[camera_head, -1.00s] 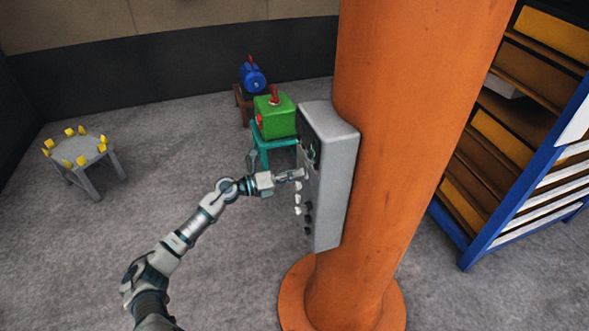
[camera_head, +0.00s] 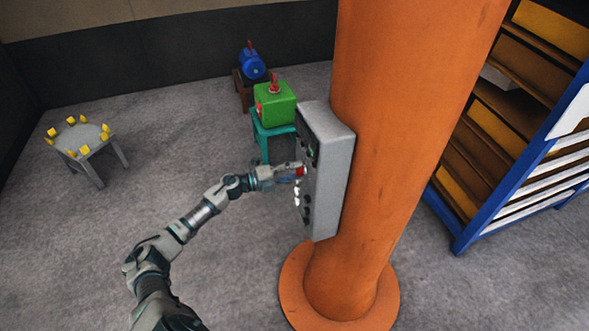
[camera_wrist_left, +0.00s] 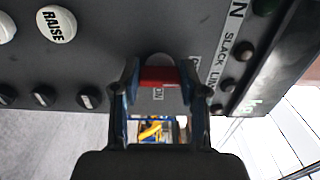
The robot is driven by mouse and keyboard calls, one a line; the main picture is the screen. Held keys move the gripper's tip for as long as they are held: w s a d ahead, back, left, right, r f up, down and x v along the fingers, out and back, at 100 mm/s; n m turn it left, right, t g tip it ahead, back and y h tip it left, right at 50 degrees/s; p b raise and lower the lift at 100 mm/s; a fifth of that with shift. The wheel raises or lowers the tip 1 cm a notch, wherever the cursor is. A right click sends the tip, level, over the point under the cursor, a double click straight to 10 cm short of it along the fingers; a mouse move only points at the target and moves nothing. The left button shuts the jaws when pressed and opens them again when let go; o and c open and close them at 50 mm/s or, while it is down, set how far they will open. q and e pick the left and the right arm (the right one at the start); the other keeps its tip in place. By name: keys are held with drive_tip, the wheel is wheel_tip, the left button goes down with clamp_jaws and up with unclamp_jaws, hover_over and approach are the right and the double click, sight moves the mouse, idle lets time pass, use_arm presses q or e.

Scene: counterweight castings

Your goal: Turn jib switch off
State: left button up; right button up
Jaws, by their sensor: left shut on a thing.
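The grey control box (camera_head: 330,170) is fixed to the orange column, its switch face turned to the left and seen edge-on in the head view. My left gripper (camera_head: 296,172) is at that face. In the left wrist view its two fingers (camera_wrist_left: 162,88) are shut on a red switch handle (camera_wrist_left: 160,76), one finger on each side. The same red handle shows small in the head view (camera_head: 300,171). A label beside the handle is partly hidden, with "ON" readable below it. My right gripper is not in view.
The panel has a white "RAISE" button (camera_wrist_left: 56,24), black knobs (camera_wrist_left: 43,96) and a "SLACK LINE" label. The orange column (camera_head: 405,130) stands right behind the box. A green box (camera_head: 275,104) on a teal stand is behind. A blue shelf (camera_head: 520,150) is at right.

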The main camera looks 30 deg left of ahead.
use_arm(q)
drive_tip(key=shift+a, duration=0.15)
drive_tip(key=o, duration=0.9)
drive_tip(key=shift+c, duration=0.2)
drive_tip(key=shift+o, duration=1.4)
drive_tip(key=shift+w, duration=0.15)
drive_tip(key=shift+w+f, duration=0.1)
drive_tip(key=shift+f, duration=0.05)
drive_tip(key=v, duration=1.2)
drive_tip(key=shift+a+f, duration=0.1)
drive_tip(key=shift+f, duration=0.1)
